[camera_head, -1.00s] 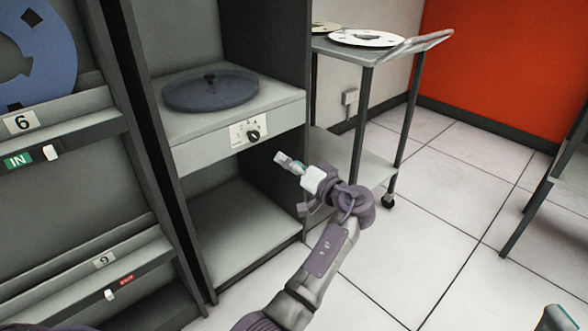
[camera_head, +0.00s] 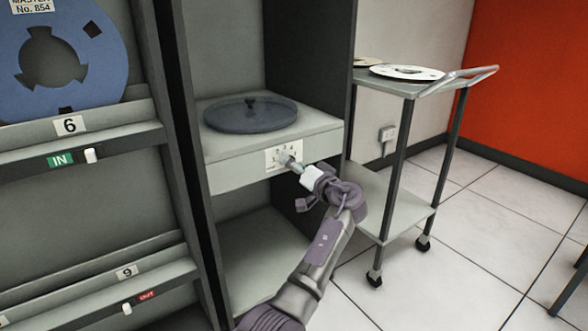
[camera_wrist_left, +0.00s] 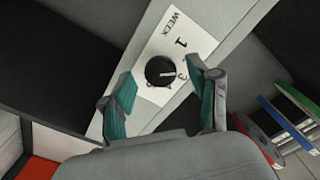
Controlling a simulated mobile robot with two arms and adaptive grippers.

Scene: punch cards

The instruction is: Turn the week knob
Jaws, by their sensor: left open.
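The week knob is a black round dial (camera_wrist_left: 160,71) on a white plate marked "WEEK" (camera_wrist_left: 178,40) in the left wrist view. In the head view the white plate (camera_head: 270,160) is on the front of the grey shelf, and my gripper covers the knob there. My left gripper (camera_head: 288,160) is in front of the plate. In the left wrist view my left gripper (camera_wrist_left: 160,93) is open, with one teal finger on each side below the knob; contact cannot be told. My right gripper is not in view.
A dark translucent disc (camera_head: 250,115) lies on the shelf above the plate. A wheeled cart (camera_head: 408,205) with a white reel (camera_head: 406,72) stands to the right. A blue reel (camera_head: 60,60) is at the left.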

